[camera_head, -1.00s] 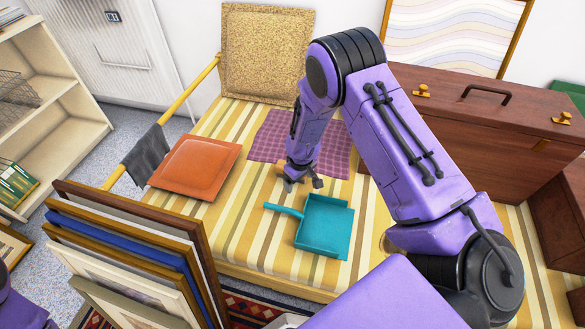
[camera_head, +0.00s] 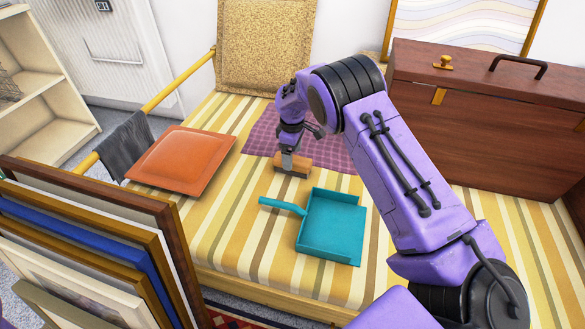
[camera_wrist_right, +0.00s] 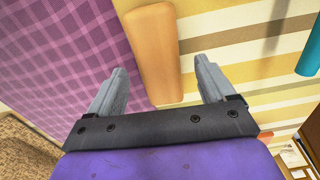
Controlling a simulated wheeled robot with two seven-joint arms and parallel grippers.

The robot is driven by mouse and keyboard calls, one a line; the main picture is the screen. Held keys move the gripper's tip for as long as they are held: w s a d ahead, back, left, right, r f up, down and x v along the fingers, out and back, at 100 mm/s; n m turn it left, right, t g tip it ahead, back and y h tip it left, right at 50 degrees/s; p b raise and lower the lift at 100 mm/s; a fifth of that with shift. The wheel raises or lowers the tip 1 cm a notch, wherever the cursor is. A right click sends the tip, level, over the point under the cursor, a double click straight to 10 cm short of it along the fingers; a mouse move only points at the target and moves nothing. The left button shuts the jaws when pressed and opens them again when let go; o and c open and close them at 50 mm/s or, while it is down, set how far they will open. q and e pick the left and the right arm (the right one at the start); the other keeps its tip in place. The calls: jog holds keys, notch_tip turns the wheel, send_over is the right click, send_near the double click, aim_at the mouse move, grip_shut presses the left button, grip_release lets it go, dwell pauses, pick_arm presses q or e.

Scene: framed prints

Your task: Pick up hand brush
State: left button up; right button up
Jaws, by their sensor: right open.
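The hand brush (camera_head: 296,171) is a light brown wooden block lying on the striped bed cover by the edge of a purple checked cloth. Its long, rounded wooden top also shows in the right wrist view (camera_wrist_right: 153,45). My right gripper (camera_head: 287,161) is just over it, pointing down. In the right wrist view its two grey fingers (camera_wrist_right: 160,68) are apart, with the near end of the brush between them in the picture. Whether they touch it, I cannot tell. The brush's bristles are hidden. My left gripper is not in view.
A teal dustpan (camera_head: 333,227) lies just in front of the brush. An orange cushion (camera_head: 182,160) lies to the left. Framed prints (camera_head: 110,240) stand at the front left. A large brown chest (camera_head: 480,120) stands at the right. The purple cloth (camera_head: 335,150) lies behind.

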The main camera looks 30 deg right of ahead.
notch_tip(320, 180, down, 3)
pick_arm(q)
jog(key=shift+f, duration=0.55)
pick_arm(e)
jog(key=shift+r, duration=0.1)
